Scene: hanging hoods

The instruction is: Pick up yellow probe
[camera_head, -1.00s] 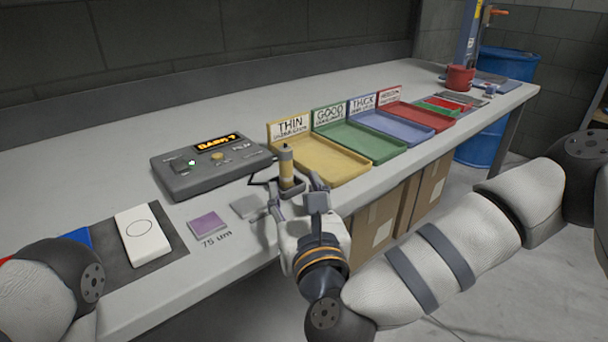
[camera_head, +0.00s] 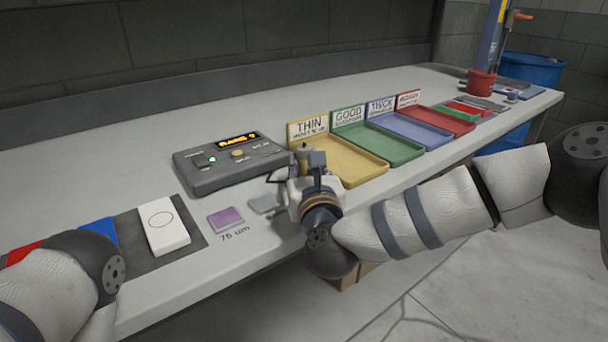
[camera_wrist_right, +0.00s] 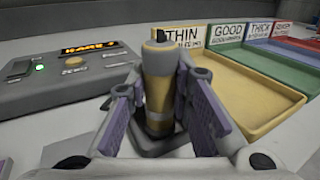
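The yellow probe (camera_wrist_right: 158,90), a cylinder with a grey top, stands upright in its dark holder (camera_wrist_right: 163,144) in the right wrist view. My right gripper (camera_wrist_right: 160,88) is open around it, one purple-padded finger on each side. The fingers do not look closed on the probe. In the head view my right gripper (camera_head: 296,172) is at the holder beside the grey gauge box and largely hides the probe. My left gripper is out of view; only part of my left arm shows.
The grey gauge box (camera_head: 231,165) with an orange display stands left of the gripper. Yellow (camera_head: 352,168), green (camera_head: 385,150), blue and red trays line up to the right. A purple sample square (camera_head: 225,217) and a white block (camera_head: 164,226) lie at the left front.

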